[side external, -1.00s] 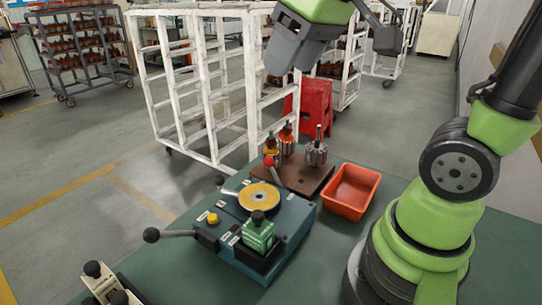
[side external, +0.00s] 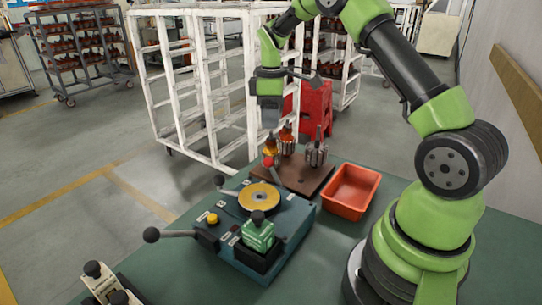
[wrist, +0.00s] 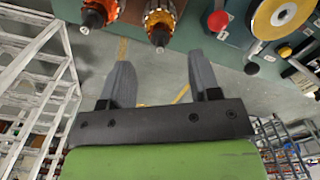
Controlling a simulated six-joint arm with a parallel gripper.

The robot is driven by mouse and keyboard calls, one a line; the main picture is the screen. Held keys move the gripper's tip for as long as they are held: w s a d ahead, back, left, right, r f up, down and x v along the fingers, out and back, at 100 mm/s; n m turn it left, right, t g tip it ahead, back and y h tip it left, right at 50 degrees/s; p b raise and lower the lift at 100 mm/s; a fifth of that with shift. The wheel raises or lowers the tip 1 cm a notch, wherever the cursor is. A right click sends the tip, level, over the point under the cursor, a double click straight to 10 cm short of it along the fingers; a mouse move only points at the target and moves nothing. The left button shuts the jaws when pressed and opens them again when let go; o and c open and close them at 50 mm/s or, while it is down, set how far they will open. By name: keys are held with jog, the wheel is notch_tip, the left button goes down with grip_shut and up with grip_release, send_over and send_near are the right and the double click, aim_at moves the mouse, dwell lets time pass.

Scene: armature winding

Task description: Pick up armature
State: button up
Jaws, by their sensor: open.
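Several armatures stand upright on a brown block on the table. Two have orange-copper windings: one (side external: 287,140) at the back and one (side external: 270,158) partly behind the red knob. A bare grey armature (side external: 316,153) stands to their right. In the wrist view two wound armatures, one (wrist: 97,14) and another (wrist: 159,22), show at the top edge, beyond my fingertips. My gripper (side external: 270,122) points down just above and to the left of the armatures in the side view. In the wrist view its two fingers (wrist: 160,80) are apart with nothing between them.
A teal winding machine (side external: 279,222) with a yellow disc and levers stands in front of the brown block (side external: 304,178). An orange tray (side external: 351,191), seemingly empty, is to the right. White racks (side external: 205,90) stand behind the table.

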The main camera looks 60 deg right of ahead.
aim_at(271, 138)
notch_tip(271, 138, down, 6)
jog(key=shift+f, duration=0.25)
grip_shut()
dwell(0.3)
